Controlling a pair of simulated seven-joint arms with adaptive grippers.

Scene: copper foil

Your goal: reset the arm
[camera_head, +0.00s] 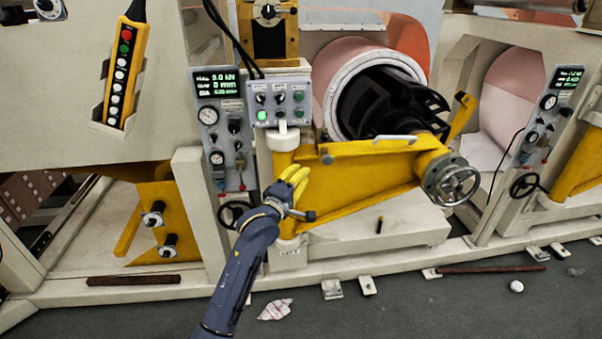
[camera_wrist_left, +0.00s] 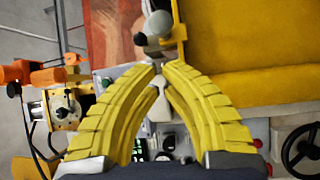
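My left gripper (camera_head: 296,174) has yellow ribbed fingers on a dark blue arm that rises from the bottom of the head view. It is in front of the yellow swing arm (camera_head: 360,180) of the machine, near its white-capped post, below the button box (camera_head: 280,103). In the left wrist view, the two fingers of the left gripper (camera_wrist_left: 162,66) curve inward and their tips come together. I see nothing held between them. A grey ball-ended lever (camera_wrist_left: 158,24) shows beyond the tips; contact cannot be told. My right gripper is in neither view.
A handwheel (camera_head: 458,184) is at the right end of the swing arm, with a dark roller (camera_head: 385,100) behind. A gauge panel (camera_head: 222,130) stands left of the gripper. Crumpled paper (camera_head: 275,309) lies on the open grey floor (camera_head: 430,315).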

